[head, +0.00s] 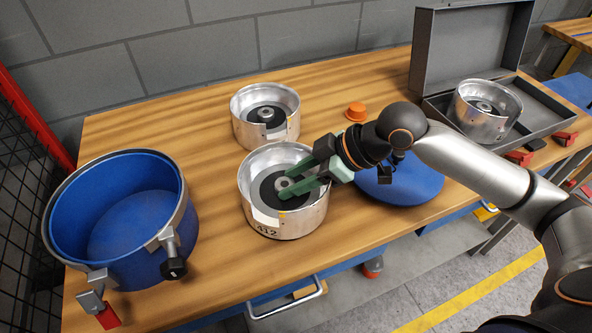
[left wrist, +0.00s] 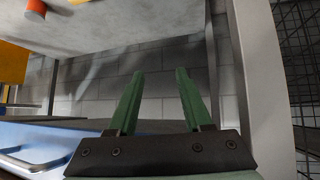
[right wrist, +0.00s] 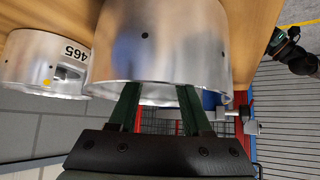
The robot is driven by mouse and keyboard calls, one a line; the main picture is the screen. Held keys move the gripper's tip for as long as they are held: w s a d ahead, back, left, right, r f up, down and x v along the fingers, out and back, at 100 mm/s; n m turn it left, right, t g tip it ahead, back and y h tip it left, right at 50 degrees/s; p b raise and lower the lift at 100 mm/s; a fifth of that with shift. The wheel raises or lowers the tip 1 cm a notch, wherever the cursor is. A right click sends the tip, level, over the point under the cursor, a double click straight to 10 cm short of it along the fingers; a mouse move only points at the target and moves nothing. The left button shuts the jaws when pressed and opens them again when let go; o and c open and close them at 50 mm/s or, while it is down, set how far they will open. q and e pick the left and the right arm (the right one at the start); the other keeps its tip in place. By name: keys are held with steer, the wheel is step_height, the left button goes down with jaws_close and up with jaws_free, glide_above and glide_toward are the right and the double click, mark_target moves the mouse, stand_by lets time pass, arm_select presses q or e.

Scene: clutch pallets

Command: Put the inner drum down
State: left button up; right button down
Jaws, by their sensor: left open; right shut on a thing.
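A silver inner drum (head: 285,225) marked 412 is upright at the middle of the wooden table; I cannot tell whether its base touches the top. My right gripper (head: 285,190) reaches over its rim from the right and is shut on the dark-ringed hub inside. In the right wrist view the drum's metal wall (right wrist: 160,45) hides the fingertips. My left gripper (left wrist: 160,75) is open and empty, low down by the bench; it is out of the head view.
A second drum (head: 241,132) stands close behind. A blue tub (head: 85,235) with clamps stands left. A blue disc (head: 415,190) and orange cap (head: 355,111) lie right. A grey case (head: 440,103) holds another drum (head: 490,127). Bare wood (head: 215,235) separates tub and drum.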

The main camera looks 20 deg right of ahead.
steer(key=shift+w, duration=0.15)
steer(key=c, duration=0.8)
jaws_free()
steer(key=shift+f, duration=0.5)
steer(key=o, duration=0.5)
steer(key=shift+s, duration=0.2)
steer(key=shift+c, duration=0.2)
steer(key=shift+r, duration=0.2)
steer(key=v, duration=1.2)
